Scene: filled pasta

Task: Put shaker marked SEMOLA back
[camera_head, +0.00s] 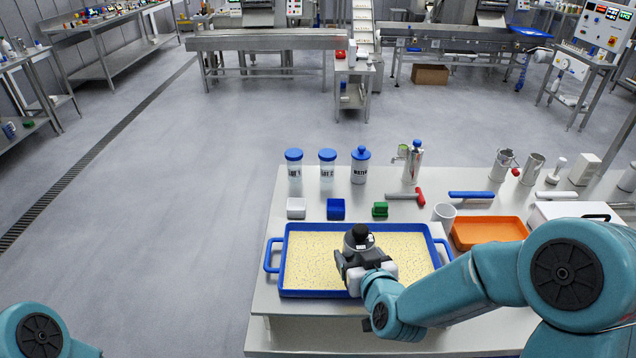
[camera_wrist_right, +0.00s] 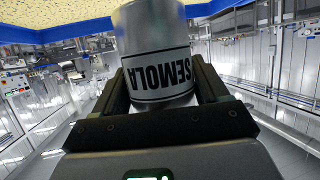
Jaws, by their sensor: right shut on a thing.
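The SEMOLA shaker (camera_head: 358,242) is a metal cylinder with a dark top, above the blue tray (camera_head: 269,256) in the head view. My right gripper (camera_head: 356,265) is shut around its body. In the right wrist view the shaker (camera_wrist_right: 155,45) sits between the two black fingers (camera_wrist_right: 163,90), its SEMOLA label reading upside down in that picture. The tray holds a pale yellow speckled layer. My gripper hides the shaker's lower part in the head view. Only a teal joint of my left arm shows at bottom left; its gripper is out of view.
Behind the tray are white, blue (camera_head: 336,209) and green (camera_head: 380,210) blocks. A white cup (camera_head: 444,214) and orange tray (camera_head: 488,231) are right. Metal vessels (camera_head: 533,169) stand at back right.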

